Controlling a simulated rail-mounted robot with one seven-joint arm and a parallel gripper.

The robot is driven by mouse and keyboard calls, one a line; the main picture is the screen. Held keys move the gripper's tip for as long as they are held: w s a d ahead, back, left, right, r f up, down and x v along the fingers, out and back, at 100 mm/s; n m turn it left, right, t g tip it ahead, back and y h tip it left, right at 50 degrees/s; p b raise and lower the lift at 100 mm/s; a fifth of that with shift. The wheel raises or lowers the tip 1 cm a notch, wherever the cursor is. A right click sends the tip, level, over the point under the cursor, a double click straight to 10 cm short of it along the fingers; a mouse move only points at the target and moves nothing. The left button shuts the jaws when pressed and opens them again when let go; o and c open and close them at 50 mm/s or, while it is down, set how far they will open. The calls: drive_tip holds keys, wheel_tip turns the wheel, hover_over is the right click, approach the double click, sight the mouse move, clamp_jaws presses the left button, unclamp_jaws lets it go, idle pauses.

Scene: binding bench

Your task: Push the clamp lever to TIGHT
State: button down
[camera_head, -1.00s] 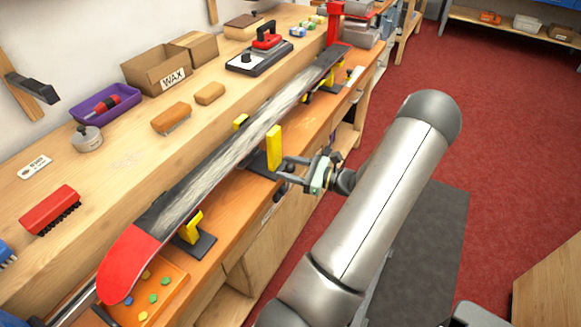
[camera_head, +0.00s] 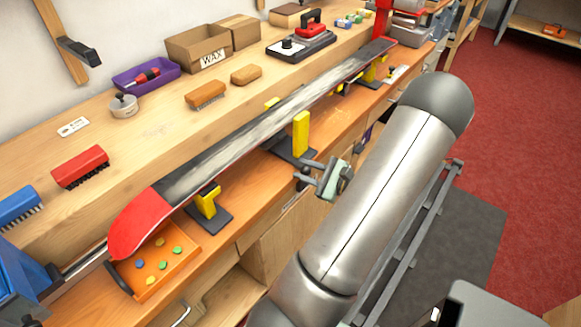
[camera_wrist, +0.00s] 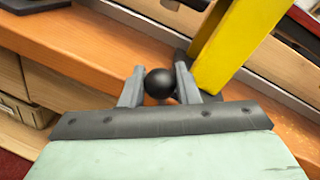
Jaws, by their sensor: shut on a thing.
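The black ball knob of the clamp lever (camera_wrist: 160,84) sits between the two grey fingertips of my gripper (camera_wrist: 158,86) in the wrist view, with a fingertip on each side. My gripper is shut on this knob. In the head view my gripper (camera_head: 305,173) is at the bench's front edge, just below the middle yellow clamp post (camera_head: 302,134). That post also stands right of the knob in the wrist view (camera_wrist: 232,42). The lever's shaft is mostly hidden, and no TIGHT marking can be read. A red-tipped ski or board (camera_head: 235,146) lies along the clamps.
A near yellow clamp (camera_head: 208,203) and an orange tray with coloured pieces (camera_head: 178,278) are at the left. A waxing iron (camera_head: 302,43), a WAX box (camera_head: 196,48) and brushes (camera_head: 80,168) stand on the upper shelf.

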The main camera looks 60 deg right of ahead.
drive_tip(key=shift+a+f, duration=0.1)
drive_tip(key=shift+a, duration=0.1)
drive_tip(key=c, duration=1.1)
unclamp_jaws()
drive_tip(key=shift+s, duration=0.1)
drive_tip(key=s, duration=0.5)
drive_tip(key=s+b, duration=0.1)
drive_tip(key=s, duration=0.5)
drive_tip(key=s+d+r, duration=0.1)
drive_tip(key=s, duration=0.5)
drive_tip(key=shift+s+r, duration=0.1)
